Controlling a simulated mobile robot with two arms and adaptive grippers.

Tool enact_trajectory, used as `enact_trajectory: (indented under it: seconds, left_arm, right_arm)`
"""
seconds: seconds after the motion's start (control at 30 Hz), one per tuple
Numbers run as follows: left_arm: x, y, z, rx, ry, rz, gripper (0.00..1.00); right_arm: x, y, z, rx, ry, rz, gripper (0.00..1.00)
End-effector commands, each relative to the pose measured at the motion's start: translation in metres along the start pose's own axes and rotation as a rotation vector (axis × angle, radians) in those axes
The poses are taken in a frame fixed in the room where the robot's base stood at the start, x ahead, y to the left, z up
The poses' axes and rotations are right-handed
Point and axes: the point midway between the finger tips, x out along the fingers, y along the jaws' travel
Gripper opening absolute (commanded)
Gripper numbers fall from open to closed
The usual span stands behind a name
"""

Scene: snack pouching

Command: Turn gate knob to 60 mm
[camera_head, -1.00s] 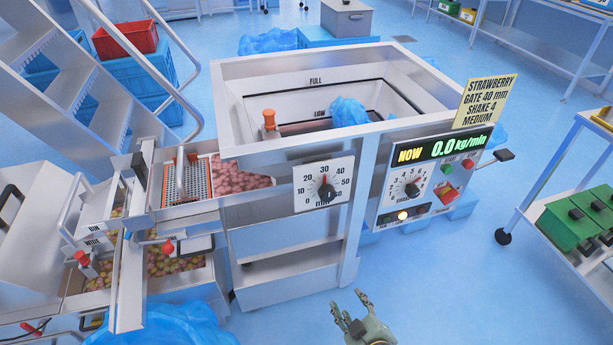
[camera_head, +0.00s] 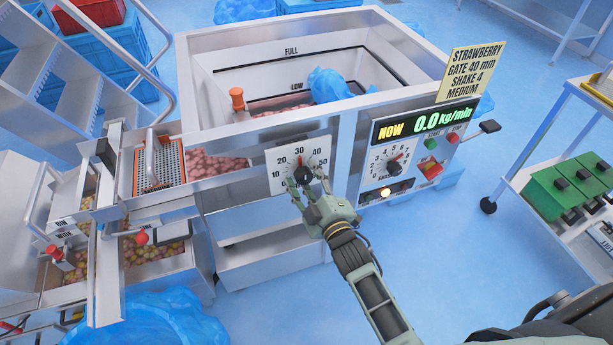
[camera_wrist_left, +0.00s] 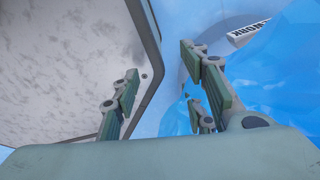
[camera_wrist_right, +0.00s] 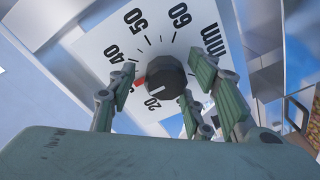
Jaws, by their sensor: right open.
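The gate knob (camera_head: 304,173) is a black round knob on a white mm dial plate (camera_head: 284,155) on the hopper's front. Its red pointer is near 30, between the 20 and 40 marks. My right gripper (camera_head: 309,187) is open just in front of the dial and hides part of its lower scale. In the right wrist view the knob (camera_wrist_right: 166,76) lies between the spread fingers, with 50 and 60 readable beyond; I cannot tell whether they touch it. My left gripper (camera_wrist_left: 160,85) is open and empty in its wrist view, and out of the head view.
A control panel (camera_head: 373,178) with a shake knob and lit display stands right of the dial. A yellow sign (camera_head: 474,68) above it reads gate 40 mm. Berry bins (camera_head: 160,250) are at left, a cart with green boxes (camera_head: 565,190) at right.

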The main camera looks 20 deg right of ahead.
Motion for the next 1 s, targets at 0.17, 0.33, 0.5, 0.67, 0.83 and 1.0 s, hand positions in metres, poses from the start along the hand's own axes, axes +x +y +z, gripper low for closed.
enact_trajectory:
  seconds: [0.17, 0.33, 0.5, 0.67, 0.83, 1.0]
  left_arm:
    - [-0.0002, 0.0032, -0.0091, -0.002, 0.014, 0.004, 0.4]
    - [-0.0002, 0.0063, -0.0119, -0.004, 0.018, 0.007, 0.4]
    - [-0.0002, 0.0065, -0.0117, -0.005, 0.018, 0.007, 0.4]
    - [-0.0001, 0.0063, -0.0107, -0.005, 0.016, 0.007, 0.4]
    - [-0.0001, 0.0057, -0.0095, -0.004, 0.014, 0.006, 0.4]
    - [-0.0002, 0.0042, -0.0086, -0.003, 0.013, 0.005, 0.4]
  right_arm:
    - [0.004, -0.0007, 0.0001, 0.001, -0.001, -0.001, 0.46]
    - [0.0038, -0.0007, 0.0002, 0.001, -0.001, -0.001, 0.44]
    - [0.0036, -0.0006, 0.0003, 0.001, -0.001, -0.001, 0.29]
    - [0.0037, 0.0, 0.0001, 0.001, 0.0, 0.0, 0.15]
    - [0.0039, 0.0009, -0.0001, 0.001, 0.0, 0.001, 0.05]
    - [0.0041, 0.0017, -0.0003, 0.003, 0.001, 0.003, 0.05]
